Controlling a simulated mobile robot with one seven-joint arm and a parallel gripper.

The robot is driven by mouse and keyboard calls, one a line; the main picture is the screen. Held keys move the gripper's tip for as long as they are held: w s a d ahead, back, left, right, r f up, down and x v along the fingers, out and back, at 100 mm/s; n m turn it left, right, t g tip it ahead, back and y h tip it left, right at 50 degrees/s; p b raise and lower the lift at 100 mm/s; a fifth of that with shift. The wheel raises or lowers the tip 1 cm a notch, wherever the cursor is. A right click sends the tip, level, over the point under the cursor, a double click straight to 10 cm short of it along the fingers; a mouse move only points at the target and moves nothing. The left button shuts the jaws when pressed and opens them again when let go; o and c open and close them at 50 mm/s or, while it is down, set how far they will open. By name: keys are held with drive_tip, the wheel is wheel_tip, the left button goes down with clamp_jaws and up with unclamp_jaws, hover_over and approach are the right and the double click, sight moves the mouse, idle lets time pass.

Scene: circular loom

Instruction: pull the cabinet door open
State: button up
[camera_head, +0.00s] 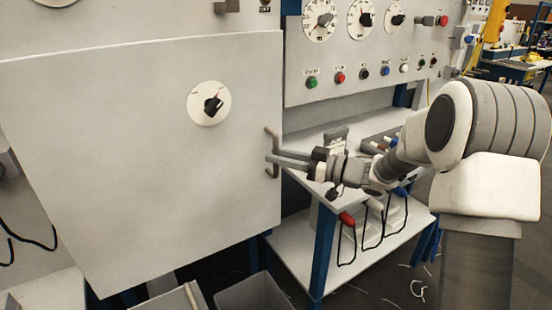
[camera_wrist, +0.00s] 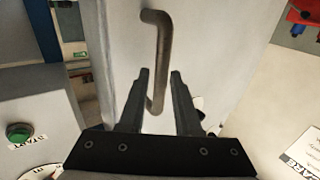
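The cabinet door (camera_head: 120,130) is a large light grey panel with a round white dial and black knob, filling the left of the head view. Its bent metal handle (camera_head: 272,150) is near the right edge. My gripper (camera_head: 271,161) reaches from the right, with its fingers at the handle's lower part. In the wrist view the handle (camera_wrist: 157,60) runs down between the two dark fingers of my gripper (camera_wrist: 158,72). Gaps show on both sides of the bar, so the fingers look open around it.
A control panel (camera_head: 360,75) with dials and coloured buttons is right of the door. Below it, a shelf cart (camera_head: 310,238) holds tools with coloured handles, close under my arm. A grey bin (camera_head: 252,293) stands on the floor below the door.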

drive_tip(key=shift+w+a, duration=0.2)
drive_tip(key=shift+a, duration=0.35)
clamp_jaws()
idle(1.1)
